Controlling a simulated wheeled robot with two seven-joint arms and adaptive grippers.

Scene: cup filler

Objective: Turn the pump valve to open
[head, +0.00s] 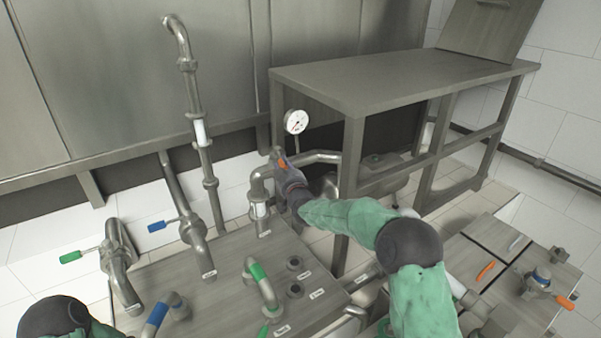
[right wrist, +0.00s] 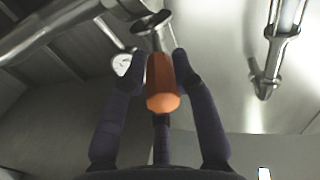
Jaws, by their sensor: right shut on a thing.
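The pump valve has an orange handle (head: 282,163) on the metal pipe near the pressure gauge. My right gripper (head: 281,176) is at this handle in the head view and hides much of the valve. In the right wrist view, the orange handle (right wrist: 163,88) sits between the dark fingers of my right gripper (right wrist: 155,72), which is shut on it. The handle joins a metal stem and valve body (right wrist: 152,24) on the pipe. Part of my left arm shows at the lower left of the head view, but its gripper is out of frame.
A pressure gauge (head: 297,122) stands behind my right gripper. A metal table (head: 400,80) is to the right. Valves with a green handle (head: 71,257) and a blue handle (head: 157,227) are on the left. Another orange handle (head: 565,302) is at the far right.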

